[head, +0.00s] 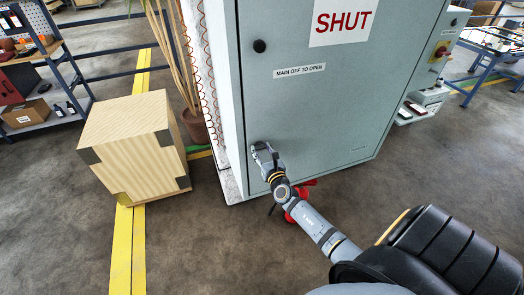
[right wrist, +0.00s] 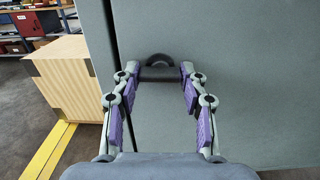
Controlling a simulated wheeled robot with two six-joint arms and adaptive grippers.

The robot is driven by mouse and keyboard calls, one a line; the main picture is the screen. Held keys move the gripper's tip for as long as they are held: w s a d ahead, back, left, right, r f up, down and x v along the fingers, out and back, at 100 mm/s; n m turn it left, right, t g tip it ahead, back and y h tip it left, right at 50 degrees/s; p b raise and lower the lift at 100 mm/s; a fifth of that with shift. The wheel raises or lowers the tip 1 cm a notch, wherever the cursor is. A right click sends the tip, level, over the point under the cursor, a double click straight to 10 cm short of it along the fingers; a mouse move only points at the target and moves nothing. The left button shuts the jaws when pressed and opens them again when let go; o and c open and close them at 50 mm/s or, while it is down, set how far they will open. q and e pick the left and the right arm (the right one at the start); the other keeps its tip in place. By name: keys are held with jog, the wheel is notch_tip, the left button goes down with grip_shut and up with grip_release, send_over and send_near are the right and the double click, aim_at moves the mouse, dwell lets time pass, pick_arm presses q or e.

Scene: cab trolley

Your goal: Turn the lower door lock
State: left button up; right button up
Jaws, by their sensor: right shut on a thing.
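The lower door lock (right wrist: 160,72) is a dark round knob with a bar across it, on the grey-green cabinet door (head: 310,110) near its left edge. The bar lies level in the right wrist view. My right gripper (head: 261,149) is at the lower left of the door and hides the lock in the head view. In the right wrist view my right gripper (right wrist: 160,76) has one finger at each end of the bar, shut on it. A second black lock (head: 259,46) sits higher on the door. My left gripper is in neither view.
A wooden crate (head: 135,150) stands left of the cabinet on a yellow floor line. A potted plant (head: 195,125) is behind it. A red object (head: 300,202) is on the floor beneath my right arm. The floor in front is mostly clear.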

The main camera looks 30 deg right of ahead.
jog(key=m+b, duration=0.2)
jog(key=m, duration=0.1)
jog(key=shift+f, duration=0.15)
jog(key=m+b, duration=0.3)
jog(key=m, duration=0.2)
jog(key=shift+m, duration=0.4)
jog(key=m+b, duration=0.3)
jog(key=m, duration=0.2)
jog(key=shift+m+b, duration=1.15)
jog(key=shift+m, duration=0.85)
jog(key=o, duration=1.1)
jog(key=shift+o, duration=0.2)
